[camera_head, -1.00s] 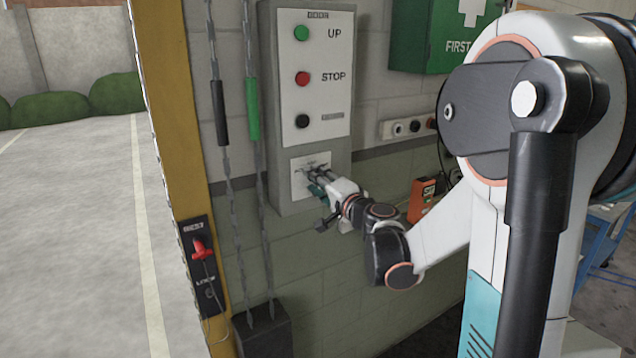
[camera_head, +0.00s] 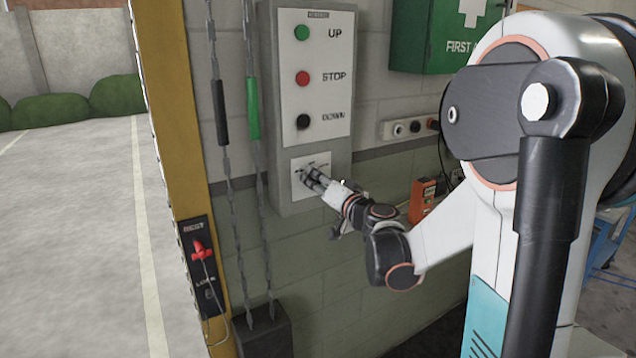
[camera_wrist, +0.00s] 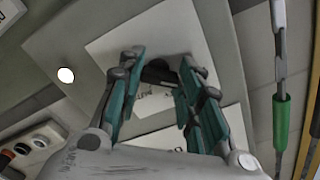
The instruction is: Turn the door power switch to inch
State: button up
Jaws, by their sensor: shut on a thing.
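The grey control box (camera_head: 338,160) hangs on the wall and carries a white plate (camera_head: 299,188) below its UP, STOP and DOWN buttons. My gripper (camera_head: 309,178) is at that plate, with its fingers closed around the switch there. In the wrist view my gripper (camera_wrist: 158,88) has its teal-padded fingers on both sides of the dark switch knob (camera_wrist: 158,72) on the white plate (camera_wrist: 110,45). The fingers hide much of the knob, and the printed labels are too blurred to read which position it points to.
A green button (camera_head: 302,33), red button (camera_head: 302,78) and black button (camera_head: 303,121) sit above. Chains with a green sleeve (camera_head: 253,108) hang left of the box. A red lever (camera_head: 199,250) is on the yellow post. A green first aid box (camera_head: 430,40) is at upper right.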

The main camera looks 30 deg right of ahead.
dwell(0.4)
jog(key=o, duration=1.1)
jog(key=shift+c, duration=0.2)
jog(key=shift+s, duration=0.15)
jog(key=s, duration=1.1)
jog(key=shift+s+d, duration=0.2)
jog(key=shift+s, duration=0.2)
